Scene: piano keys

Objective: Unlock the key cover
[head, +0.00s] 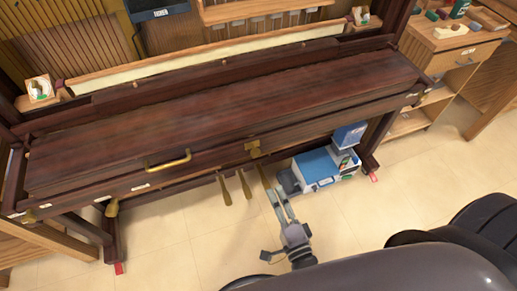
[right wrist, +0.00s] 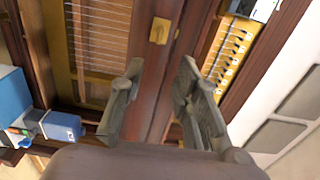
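The closed key cover (head: 230,100) of the dark wooden piano is a long reddish-brown lid. A brass handle (head: 168,160) is on its front left of the middle. A brass latch plate (head: 253,147) sits on the front edge right of the handle. My right gripper (head: 277,194) is below and slightly right of the latch, near the pedals. In the right wrist view its fingers (right wrist: 158,82) are apart with nothing between them. A brass fitting, seemingly the latch (right wrist: 160,31), shows beyond the fingers on a dark wooden rail. My left gripper is not in view.
Several brass pedals (head: 244,185) hang under the piano beside my right gripper. A blue and white box (head: 318,167) stands on the floor to its right. A wooden workbench (head: 455,45) is at far right. The tiled floor (head: 185,235) in front is clear.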

